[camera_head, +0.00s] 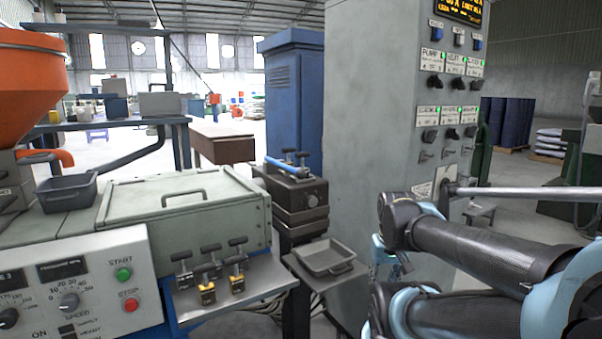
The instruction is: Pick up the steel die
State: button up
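Several small T-handled pieces stand close together on a metal shelf (262,288) in front of the grey machine. The leftmost T-handled piece (184,280) looks plain grey, like steel. Two others, the front T-handled piece (207,293) and the right T-handled piece (238,283), show yellow, brass-like bodies. I cannot tell for sure which one is the steel die. My arm comes in from the right. What looks like my gripper (396,268) is partly hidden behind my arm, to the right of the shelf and apart from the pieces. Its fingers are not clear.
An empty grey tray (327,258) sits right of the shelf. A dark block (297,196) with T-handles and a blue bar stands behind it. A control panel (85,290) is at lower left, with a dark bin (66,194) above. A tall grey cabinet (372,120) stands behind my arm.

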jog(key=o, duration=0.4)
jog(key=shift+s+r, duration=0.15)
jog(key=o, duration=0.4)
jog(key=shift+n, duration=0.6)
jog(key=w+r, duration=0.2)
jog(key=r, duration=0.1)
jog(key=w+a+r, duration=0.1)
jog(key=r, duration=0.1)
jog(key=w+r, duration=0.2)
jog(key=r, duration=0.1)
jog(key=shift+w+a+r, duration=0.35)
jog(key=shift+c, duration=0.2)
notch_tip(320, 180, up, 30)
jog(key=n+t+y, duration=0.1)
jog(key=n+y, duration=0.1)
jog(key=n, duration=0.3)
send_over(302, 166)
jog(key=s+d, duration=0.3)
jog(key=x, duration=1.1)
jog(key=a+x, duration=0.1)
jog(key=x, duration=0.4)
jog(key=shift+w+f, duration=0.1)
jog(key=shift+w, duration=0.25)
